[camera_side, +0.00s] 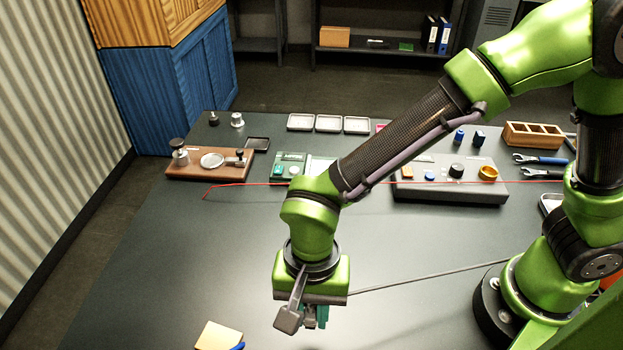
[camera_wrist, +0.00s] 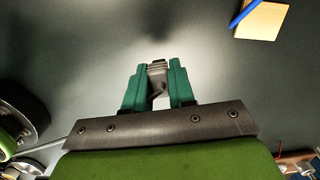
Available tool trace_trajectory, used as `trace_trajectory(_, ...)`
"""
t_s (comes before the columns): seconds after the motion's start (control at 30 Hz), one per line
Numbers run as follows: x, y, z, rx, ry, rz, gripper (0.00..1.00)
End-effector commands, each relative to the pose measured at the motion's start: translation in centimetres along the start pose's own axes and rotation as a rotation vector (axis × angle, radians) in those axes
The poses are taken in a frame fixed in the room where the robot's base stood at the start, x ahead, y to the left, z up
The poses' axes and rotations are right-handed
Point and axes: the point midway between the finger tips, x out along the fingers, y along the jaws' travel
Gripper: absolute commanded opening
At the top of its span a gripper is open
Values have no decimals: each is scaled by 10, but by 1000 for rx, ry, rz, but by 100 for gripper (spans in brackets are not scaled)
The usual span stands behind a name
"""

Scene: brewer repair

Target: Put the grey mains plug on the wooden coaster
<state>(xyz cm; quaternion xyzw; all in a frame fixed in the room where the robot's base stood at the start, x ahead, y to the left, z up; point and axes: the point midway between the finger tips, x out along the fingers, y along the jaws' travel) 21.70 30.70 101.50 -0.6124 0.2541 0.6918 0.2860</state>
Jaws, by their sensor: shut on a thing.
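My gripper (camera_side: 316,318) hangs low over the front middle of the dark table, its teal fingers pointing down. In the wrist view my gripper (camera_wrist: 157,88) is shut on the grey mains plug (camera_wrist: 157,72), which sits between the two fingertips. In the side view the plug is hidden. A flat, pale tan square (camera_side: 219,337) lies at the front edge of the picture, left of my gripper and apart from it. It also shows in the wrist view (camera_wrist: 264,20), top right. It looks like a sticky-note pad; I cannot tell whether it is the wooden coaster.
A blue object (camera_wrist: 245,12) lies at the tan square's edge. A grey cable (camera_side: 430,277) runs right from my gripper. A thin red wire (camera_side: 260,184) crosses the table behind. A brown board (camera_side: 190,172) and a grey panel (camera_side: 450,190) stand further back. The left front is clear.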

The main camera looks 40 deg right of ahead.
Motion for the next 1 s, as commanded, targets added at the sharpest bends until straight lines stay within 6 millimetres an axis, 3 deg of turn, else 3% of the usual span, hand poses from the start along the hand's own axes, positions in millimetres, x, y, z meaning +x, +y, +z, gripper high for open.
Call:
trace_trajectory(0.3,10,-76,12,0,0,0,0)
trace_trajectory(0.53,16,-124,20,1,0,-1,0)
trace_trajectory(0.9,18,-150,24,1,0,0,0)
trace_trajectory(1.0,33,-149,22,1,0,4,0)
